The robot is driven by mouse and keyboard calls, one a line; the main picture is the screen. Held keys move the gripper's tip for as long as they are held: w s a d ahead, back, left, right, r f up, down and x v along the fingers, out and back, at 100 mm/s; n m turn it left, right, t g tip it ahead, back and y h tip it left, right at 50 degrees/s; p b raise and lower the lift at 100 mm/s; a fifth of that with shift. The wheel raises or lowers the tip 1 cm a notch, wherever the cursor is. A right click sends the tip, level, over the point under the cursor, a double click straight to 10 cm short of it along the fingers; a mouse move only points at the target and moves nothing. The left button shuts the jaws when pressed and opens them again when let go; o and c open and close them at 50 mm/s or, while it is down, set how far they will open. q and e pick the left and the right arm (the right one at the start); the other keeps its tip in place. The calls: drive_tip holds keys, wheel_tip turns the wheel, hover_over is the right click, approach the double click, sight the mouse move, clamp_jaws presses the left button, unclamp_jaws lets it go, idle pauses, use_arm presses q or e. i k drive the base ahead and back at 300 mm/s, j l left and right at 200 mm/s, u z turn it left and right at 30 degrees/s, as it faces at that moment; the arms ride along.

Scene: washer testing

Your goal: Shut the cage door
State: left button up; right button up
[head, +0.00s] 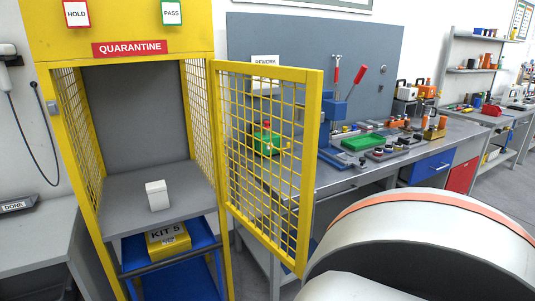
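The yellow quarantine cage (130,22) stands at the left, with a red QUARANTINE sign on its top panel. Its mesh door (312,150) is hinged on the cage's right side and stands wide open, swung out to the right. A small white box (157,195) sits on the grey shelf (118,196) inside the cage. A large white rounded part of mine with an orange band fills the lower right, close to the door's lower free corner; whether they touch cannot be told. Neither gripper shows.
Below the shelf is a blue cart (205,252) with a yellow KIT 5 box (167,240). A grey workbench (340,178) with a green tray (362,143) and tools stands behind the door. A grey table (35,235) is at the far left.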

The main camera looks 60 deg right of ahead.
sight(310, 113)
drive_tip(key=l, duration=1.05)
drive_tip(key=i+l, duration=0.15)
drive_tip(key=l, duration=1.95)
drive_tip(key=k+l, duration=0.2)
drive_tip(key=l, duration=0.2)
drive_tip(key=k+l+u, duration=0.1)
drive_tip(key=l, duration=0.25)
drive_tip(key=k+l+u, duration=0.1)
drive_tip(key=k+l, duration=0.4)
drive_tip(key=l, duration=0.2)
